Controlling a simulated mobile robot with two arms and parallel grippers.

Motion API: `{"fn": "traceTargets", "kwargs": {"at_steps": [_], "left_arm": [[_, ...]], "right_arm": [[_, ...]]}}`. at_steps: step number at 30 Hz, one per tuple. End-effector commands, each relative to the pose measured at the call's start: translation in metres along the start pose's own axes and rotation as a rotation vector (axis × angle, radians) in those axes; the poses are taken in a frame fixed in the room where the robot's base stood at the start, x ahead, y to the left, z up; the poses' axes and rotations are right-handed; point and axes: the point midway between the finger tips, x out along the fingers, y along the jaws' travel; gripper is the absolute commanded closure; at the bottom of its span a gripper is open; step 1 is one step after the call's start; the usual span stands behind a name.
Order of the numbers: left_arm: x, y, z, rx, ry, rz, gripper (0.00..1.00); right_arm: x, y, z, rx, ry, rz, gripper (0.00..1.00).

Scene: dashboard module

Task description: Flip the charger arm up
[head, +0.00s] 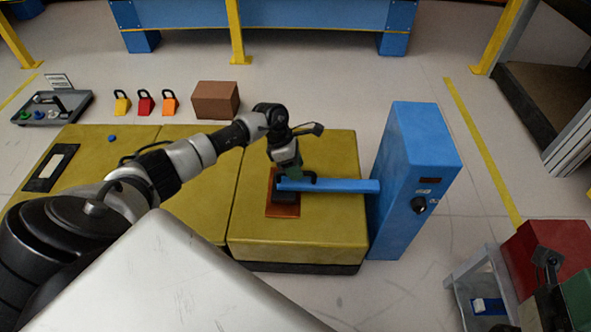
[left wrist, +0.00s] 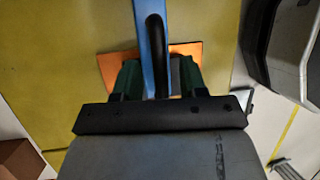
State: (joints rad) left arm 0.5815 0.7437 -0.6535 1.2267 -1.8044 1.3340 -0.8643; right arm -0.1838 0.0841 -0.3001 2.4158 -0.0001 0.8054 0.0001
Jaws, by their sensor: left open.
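The charger arm (head: 345,186) is a long blue bar. It lies level, reaching left from the blue charger post (head: 416,160) over the yellow block (head: 300,240). An orange plate (head: 283,208) lies on the block under the bar's free end. My left gripper (head: 288,178) is at that free end, pointing down. In the left wrist view the open green fingers (left wrist: 159,75) stand on either side of the charger arm (left wrist: 145,35) and a black curved handle (left wrist: 156,52) on it. I cannot tell whether they touch. My right gripper is not clearly in view.
Three padlocks (head: 145,105), a brown box (head: 216,99) and a dark tray (head: 52,107) stand on the floor behind the yellow blocks. A red box (head: 550,245) and a grey cart (head: 480,285) are at lower right. Floor right of the post is clear.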

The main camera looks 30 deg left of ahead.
Motion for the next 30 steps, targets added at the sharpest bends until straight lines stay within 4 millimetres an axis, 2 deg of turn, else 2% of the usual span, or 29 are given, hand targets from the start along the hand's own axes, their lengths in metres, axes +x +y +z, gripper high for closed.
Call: {"fn": "traceTargets", "kwargs": {"at_steps": [9, 15, 18, 30], "left_arm": [[0.0025, 0.0001, 0.0001, 0.0, 0.0, 0.001, 0.58], [0.0024, 0.0001, 0.0, 0.0, 0.0, 0.001, 0.88], [0.0024, 0.0001, 0.0, -0.001, 0.0, 0.001, 1.0], [-0.0002, -0.0013, 0.0006, -0.001, 0.006, 0.002, 1.0]], "right_arm": [[0.001, 0.0, 0.0002, 0.0, 0.004, -0.001, 0.39], [0.001, -0.0001, 0.0002, 0.0, 0.004, -0.001, 0.39], [0.001, -0.0001, 0.0002, 0.0, 0.004, -0.001, 0.39], [0.004, 0.0, -0.0007, 0.0, 0.006, -0.001, 0.39]]}}
